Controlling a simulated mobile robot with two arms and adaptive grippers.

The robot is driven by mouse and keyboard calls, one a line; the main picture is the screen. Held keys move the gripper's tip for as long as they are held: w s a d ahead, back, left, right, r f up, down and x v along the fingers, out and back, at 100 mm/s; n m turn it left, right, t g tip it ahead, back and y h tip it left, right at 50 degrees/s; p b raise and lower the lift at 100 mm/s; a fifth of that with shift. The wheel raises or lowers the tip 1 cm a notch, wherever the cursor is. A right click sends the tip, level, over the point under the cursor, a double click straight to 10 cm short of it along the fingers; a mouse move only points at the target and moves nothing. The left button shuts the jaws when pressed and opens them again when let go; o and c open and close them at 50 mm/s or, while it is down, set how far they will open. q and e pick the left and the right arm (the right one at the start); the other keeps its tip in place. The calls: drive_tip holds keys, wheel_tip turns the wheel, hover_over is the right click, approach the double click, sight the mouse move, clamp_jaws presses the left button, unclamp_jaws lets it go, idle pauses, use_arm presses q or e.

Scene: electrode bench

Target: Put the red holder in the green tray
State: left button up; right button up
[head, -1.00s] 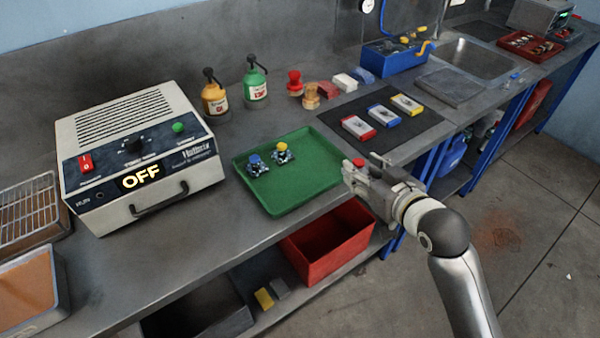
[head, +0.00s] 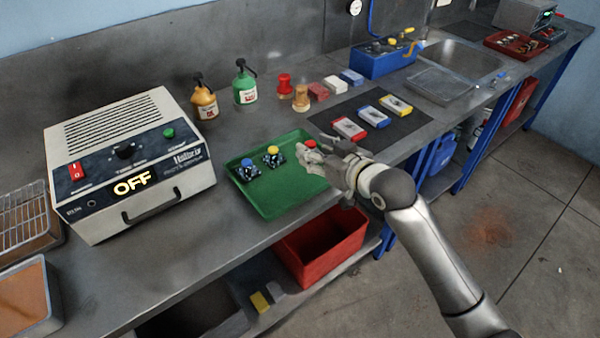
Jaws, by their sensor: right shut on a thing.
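The red holder (head: 310,144) shows as a red knob between the fingers of my right gripper (head: 314,154); most of its body is hidden by the fingers. My right gripper is shut on it, and it appears over the right part of the green tray (head: 275,203). I cannot tell whether it touches the tray floor. A blue-topped holder (head: 249,168) and a yellow-topped holder (head: 274,156) stand inside the tray, left of the gripper. My left gripper is not in view.
A white machine reading OFF (head: 130,165) stands left of the tray. Bottles, stampers and blocks stand behind it. A dark mat (head: 398,132) with red, blue and yellow boxes lies right. A red bin (head: 320,245) sits below the bench's front edge. The tray's front part is clear.

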sight(301, 189)
drive_tip(key=a+f, duration=0.1)
drive_tip(key=f, duration=0.1)
drive_tip(key=a+f, duration=0.2)
drive_tip(key=shift+s, duration=0.15)
drive_tip(key=f, duration=0.1)
drive_tip(key=f+p, duration=0.1)
drive_tip(key=f, duration=0.1)
drive_tip(key=shift+s+a, duration=0.1)
drive_tip(key=shift+a, duration=0.25)
drive_tip(key=shift+d+f, duration=0.1)
drive_tip(key=shift+f, duration=0.3)
drive_tip(key=shift+f, duration=0.1)
drive_tip(key=o, duration=1.3)
drive_tip(key=shift+f, duration=0.1)
drive_tip(key=shift+o, duration=0.2)
drive_tip(key=v, duration=1.2)
drive_tip(key=shift+b, duration=0.4)
